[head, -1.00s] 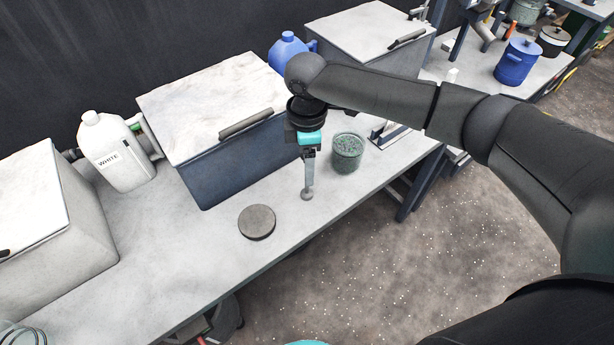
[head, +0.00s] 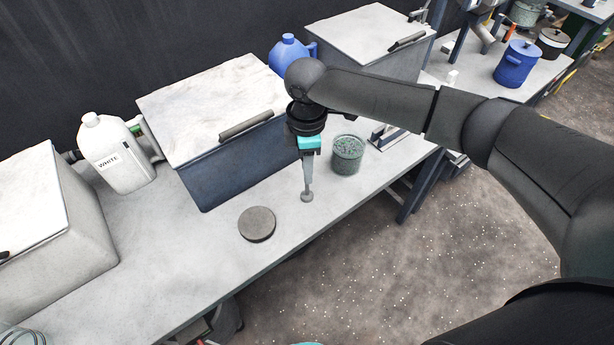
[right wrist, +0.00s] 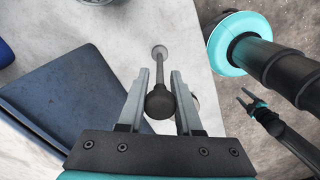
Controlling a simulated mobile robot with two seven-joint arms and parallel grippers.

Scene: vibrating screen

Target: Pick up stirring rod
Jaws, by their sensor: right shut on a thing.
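The stirring rod stands upright on the bench, its round grey foot (head: 307,196) showing below my right gripper (head: 307,177) in the head view. In the right wrist view the rod's dark rounded knob (right wrist: 160,102) lies between the two fingers of my right gripper (right wrist: 160,90), with the thin shaft and pale foot beyond it. My right gripper is shut on the rod from above. My left gripper (right wrist: 247,101) shows small at the right of the right wrist view, with its fingers apart and empty; it is out of the head view.
A green-speckled container (head: 347,155) stands close right of the rod. A dark round disc (head: 257,224) lies to the left. A lidded blue box (head: 235,165) stands behind, with a white jug (head: 115,155) farther left. The bench's front edge is near.

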